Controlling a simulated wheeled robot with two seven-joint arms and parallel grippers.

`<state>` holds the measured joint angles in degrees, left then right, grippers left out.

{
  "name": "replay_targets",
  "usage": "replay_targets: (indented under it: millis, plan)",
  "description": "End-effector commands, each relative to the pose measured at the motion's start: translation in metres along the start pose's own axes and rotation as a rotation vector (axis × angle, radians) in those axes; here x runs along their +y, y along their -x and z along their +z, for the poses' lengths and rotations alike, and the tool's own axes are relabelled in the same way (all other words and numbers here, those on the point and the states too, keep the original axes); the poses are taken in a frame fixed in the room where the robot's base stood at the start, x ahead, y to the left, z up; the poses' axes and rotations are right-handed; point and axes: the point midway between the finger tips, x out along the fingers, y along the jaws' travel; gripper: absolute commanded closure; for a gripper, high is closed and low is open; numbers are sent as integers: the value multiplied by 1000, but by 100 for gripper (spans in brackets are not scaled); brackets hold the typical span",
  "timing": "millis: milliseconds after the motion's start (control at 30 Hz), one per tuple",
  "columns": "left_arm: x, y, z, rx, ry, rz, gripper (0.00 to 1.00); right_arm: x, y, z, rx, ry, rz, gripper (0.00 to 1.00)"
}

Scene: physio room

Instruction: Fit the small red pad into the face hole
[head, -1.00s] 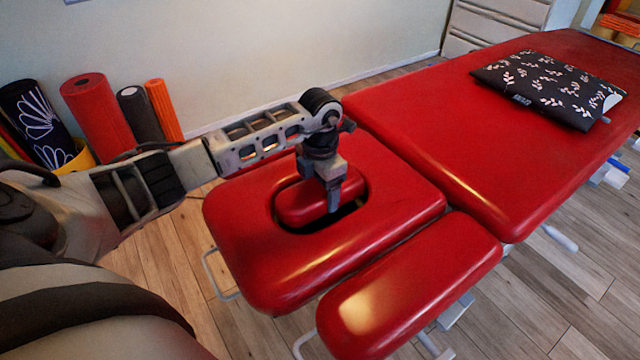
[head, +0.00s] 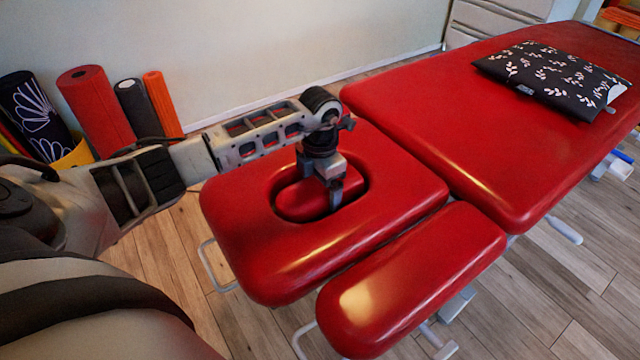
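The small red pad (head: 300,201) is an oval cushion inside the face hole (head: 352,200) of the red headrest (head: 265,270). Its top looks about level with or a little below the headrest surface, and a dark gap shows along its right side. My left gripper (head: 335,196) points down at the pad's right end, with its fingers reaching into the hole. It looks shut on the pad's edge; the far finger is hidden. My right gripper is not in view.
A red armrest cushion (head: 410,280) lies in front of the headrest. The long red table top (head: 450,120) extends to the back right with a black patterned cushion (head: 550,80) on it. Rolled mats and foam rollers (head: 95,110) stand by the wall at left.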

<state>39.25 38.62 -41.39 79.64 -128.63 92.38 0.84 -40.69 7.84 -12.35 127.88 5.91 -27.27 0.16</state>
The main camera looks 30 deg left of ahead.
Motion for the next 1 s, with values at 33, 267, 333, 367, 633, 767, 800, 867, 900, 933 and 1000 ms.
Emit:
replay_targets:
  millis: [33, 267, 333, 367, 633, 767, 800, 867, 900, 933, 1000]
  plan:
    - [0, 0, 0, -1, 0, 0, 0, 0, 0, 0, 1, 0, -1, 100]
    - [0, 0, 0, 1, 0, 0, 0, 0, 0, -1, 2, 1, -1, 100]
    - [0, 2, 0, 0, 0, 0, 0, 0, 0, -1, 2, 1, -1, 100]
    - [0, 4, 0, -1, 0, 1, 0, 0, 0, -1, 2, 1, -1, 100]
    - [1, 53, 1, -5, -2, 4, 0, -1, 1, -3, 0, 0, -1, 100]
    - [1, 85, 1, -5, -1, 4, 0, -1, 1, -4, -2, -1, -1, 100]
    - [1, 95, 1, -5, -1, 3, 0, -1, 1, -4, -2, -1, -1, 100]
    - [1, 109, 0, -4, 0, 4, 0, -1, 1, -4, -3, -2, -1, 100]
    - [1, 117, 1, -5, 0, 3, 0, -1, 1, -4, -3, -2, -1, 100]
    - [1, 123, 1, -4, -1, 3, 0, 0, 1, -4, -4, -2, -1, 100]
    - [0, 135, 0, -3, -1, 2, 0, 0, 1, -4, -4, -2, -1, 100]
